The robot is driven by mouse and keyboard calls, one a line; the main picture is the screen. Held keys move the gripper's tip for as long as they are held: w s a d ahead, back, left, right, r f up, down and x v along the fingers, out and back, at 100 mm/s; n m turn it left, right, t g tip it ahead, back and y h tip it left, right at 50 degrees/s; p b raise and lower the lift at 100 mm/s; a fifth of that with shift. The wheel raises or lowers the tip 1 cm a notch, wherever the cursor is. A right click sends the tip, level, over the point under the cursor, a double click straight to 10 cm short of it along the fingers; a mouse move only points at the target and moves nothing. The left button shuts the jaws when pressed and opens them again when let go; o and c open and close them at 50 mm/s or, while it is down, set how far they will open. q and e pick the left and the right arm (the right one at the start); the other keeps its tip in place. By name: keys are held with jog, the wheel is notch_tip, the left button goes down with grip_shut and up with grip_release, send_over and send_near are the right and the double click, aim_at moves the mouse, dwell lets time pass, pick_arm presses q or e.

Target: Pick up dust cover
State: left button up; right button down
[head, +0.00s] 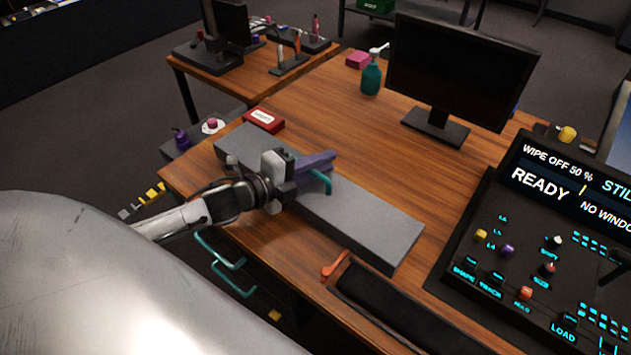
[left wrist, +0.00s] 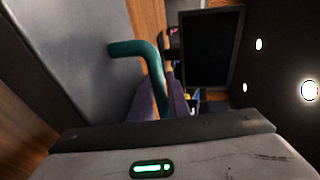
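The dust cover (head: 365,222) is a long flat grey box lying across the left part of the wooden desk. A teal handle (head: 322,180) stands up from its top. My left gripper (head: 318,163) is over the cover, with its purple fingers at the handle. In the left wrist view the bent teal handle (left wrist: 135,47) runs from the grey cover (left wrist: 75,45) in between the two fingers (left wrist: 162,105), which look closed on it. The cover looks to rest on the desk. My right gripper is not in view.
A control panel (head: 540,240) with lit keys and knobs stands at the right. A black padded rest (head: 400,312) lies in front of the cover. A monitor (head: 460,70), a green bottle (head: 371,78) and a red box (head: 264,119) stand behind. The desk between cover and monitor is clear.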

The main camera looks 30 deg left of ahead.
pick_arm(q)
jog(key=shift+s, duration=0.1)
jog(key=shift+s+r, duration=0.1)
grip_shut()
jog(key=shift+r, duration=0.15)
